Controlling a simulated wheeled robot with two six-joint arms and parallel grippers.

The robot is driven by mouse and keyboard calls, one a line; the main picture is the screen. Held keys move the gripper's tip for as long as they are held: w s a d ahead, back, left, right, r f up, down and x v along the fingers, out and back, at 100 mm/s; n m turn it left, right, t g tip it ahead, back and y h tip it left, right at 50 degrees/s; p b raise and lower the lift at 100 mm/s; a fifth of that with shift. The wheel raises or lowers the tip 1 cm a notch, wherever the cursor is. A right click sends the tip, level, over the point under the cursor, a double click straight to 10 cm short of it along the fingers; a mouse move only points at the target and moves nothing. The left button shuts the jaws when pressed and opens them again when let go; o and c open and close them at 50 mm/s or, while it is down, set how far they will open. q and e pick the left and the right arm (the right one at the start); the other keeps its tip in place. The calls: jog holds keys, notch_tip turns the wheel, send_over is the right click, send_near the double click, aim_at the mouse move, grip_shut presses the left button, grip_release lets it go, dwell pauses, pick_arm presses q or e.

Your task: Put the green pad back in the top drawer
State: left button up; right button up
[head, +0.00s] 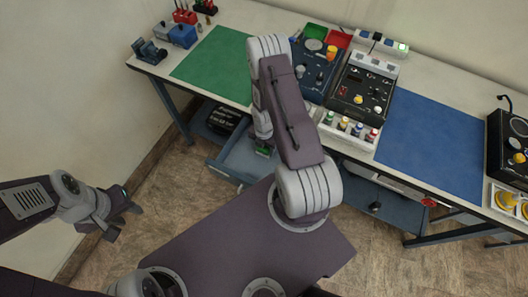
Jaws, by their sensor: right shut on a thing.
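An open blue-grey drawer (229,160) sticks out from under the bench, left of centre. My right arm reaches over it, and its forearm hides part of the drawer. My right gripper (264,143) points down over the drawer's inside and is largely hidden by its own wrist. It is shut on the small green pad (263,152), of which only a little shows. I cannot tell whether the pad touches the drawer floor. My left gripper (122,214) is open and empty, over the floor at the left, away from the bench.
A green mat (212,66) and a blue mat (432,145) lie on the bench, with control panels (362,92) and small bottles (343,123) between them. A dark box (224,119) sits below, left of the open drawer.

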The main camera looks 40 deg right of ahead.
jog(key=shift+r, duration=0.15)
jog(key=shift+f, duration=0.25)
jog(key=o, duration=1.3)
jog(key=shift+r, duration=0.1)
